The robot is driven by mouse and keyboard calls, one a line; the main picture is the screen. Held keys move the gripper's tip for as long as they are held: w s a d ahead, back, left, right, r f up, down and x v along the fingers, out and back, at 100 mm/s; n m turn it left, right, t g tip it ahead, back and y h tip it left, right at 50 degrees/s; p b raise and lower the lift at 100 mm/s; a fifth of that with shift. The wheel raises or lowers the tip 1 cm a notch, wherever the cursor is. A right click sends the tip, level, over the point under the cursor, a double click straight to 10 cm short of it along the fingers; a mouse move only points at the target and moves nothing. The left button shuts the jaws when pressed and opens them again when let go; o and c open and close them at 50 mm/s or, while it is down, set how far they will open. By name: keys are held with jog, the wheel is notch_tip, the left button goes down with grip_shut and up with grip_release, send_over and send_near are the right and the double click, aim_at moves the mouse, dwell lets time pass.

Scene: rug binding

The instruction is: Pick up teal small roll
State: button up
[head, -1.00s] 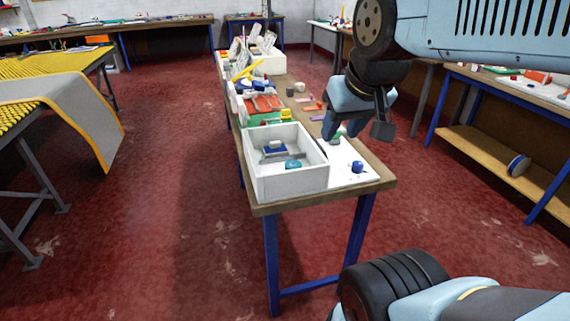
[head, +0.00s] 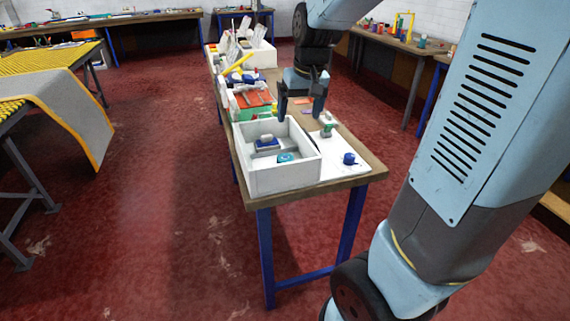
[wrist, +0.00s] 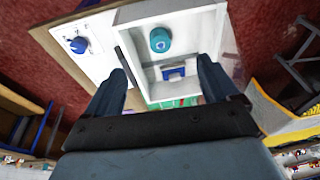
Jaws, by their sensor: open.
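The teal small roll (head: 285,157) lies in the front part of a white open box (head: 284,182) on the narrow table. In the wrist view the teal roll (wrist: 160,40) shows inside the box, beyond the fingertips. My gripper (head: 300,116) is open and empty, pointing down above the table near the back right corner of the box. It also shows in the wrist view (wrist: 163,76), with its two fingers spread apart and the roll seen between and beyond them. Nothing touches the roll from my gripper.
A blue and grey item (head: 267,143) sits in the same box behind the roll. A white board (head: 340,168) right of the box bears a blue knob (head: 349,158) and a green-topped item (head: 327,130). An orange-topped container (head: 250,100) stands behind the box.

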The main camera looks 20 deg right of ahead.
jog(key=g, duration=0.1)
send_near(285, 157)
jog(key=shift+h, duration=0.4)
jog(key=f, duration=0.3)
jog(key=w+f, duration=0.1)
jog(key=f, duration=0.1)
jog(key=shift+a+f, duration=0.1)
jog(key=shift+f, duration=0.1)
jog(key=shift+w+a+f, duration=0.1)
jog(key=shift+w+f, duration=0.05)
jog(key=shift+f, duration=1.15)
jog(key=shift+w+a+f, duration=0.15)
jog(key=shift+f, duration=1.15)
jog(key=c, duration=1.2)
jog(key=shift+o, duration=0.2)
jog(key=shift+r, duration=0.1)
